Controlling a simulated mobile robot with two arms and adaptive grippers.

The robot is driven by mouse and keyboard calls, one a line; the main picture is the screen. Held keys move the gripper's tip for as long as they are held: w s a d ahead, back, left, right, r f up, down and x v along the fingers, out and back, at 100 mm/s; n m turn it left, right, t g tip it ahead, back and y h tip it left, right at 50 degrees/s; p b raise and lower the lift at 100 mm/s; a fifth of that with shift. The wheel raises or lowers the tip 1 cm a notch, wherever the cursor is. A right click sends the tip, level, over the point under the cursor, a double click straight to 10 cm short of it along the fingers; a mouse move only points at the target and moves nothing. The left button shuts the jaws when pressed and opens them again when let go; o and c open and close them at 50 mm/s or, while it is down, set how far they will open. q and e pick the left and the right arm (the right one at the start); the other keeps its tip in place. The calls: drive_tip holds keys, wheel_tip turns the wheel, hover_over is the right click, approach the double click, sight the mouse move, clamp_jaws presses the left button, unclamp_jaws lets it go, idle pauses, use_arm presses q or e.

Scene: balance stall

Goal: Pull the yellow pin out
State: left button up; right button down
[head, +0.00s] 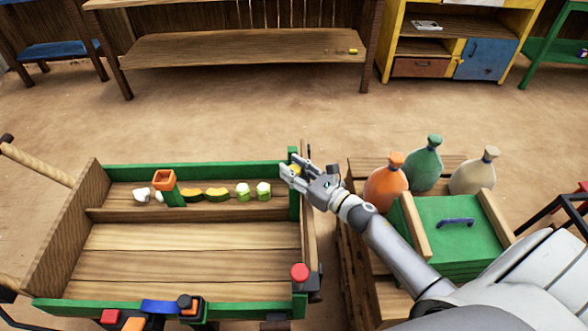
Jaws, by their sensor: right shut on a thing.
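The yellow pin (295,170) shows as a small yellow patch between the fingers of my right gripper (291,169). It is at the far right corner of the wooden cart (190,264), next to the green corner post (294,205). My right gripper is shut on the pin. The fingers hide most of it, so I cannot tell how deep it sits. My left gripper is not in view.
A red knob (299,272) is at the front right corner. Right of my arm stand orange (386,188), green (425,168) and cream sacks (474,174) and a green-lidded box (458,236).

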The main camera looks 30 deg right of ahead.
sight(295, 169)
drive_tip(key=shift+r+p, duration=1.6)
drive_tip(key=shift+r, duration=0.75)
drive_tip(key=shift+w, duration=0.1)
drive_tip(key=c, duration=1.2)
unclamp_jaws()
drive_tip(key=shift+o, duration=0.5)
drive_tip(key=shift+f, duration=0.1)
drive_tip(key=shift+s, duration=0.25)
drive_tip(key=v, duration=1.1)
drive_tip(key=shift+s+d, duration=0.15)
drive_tip(key=shift+s, duration=0.15)
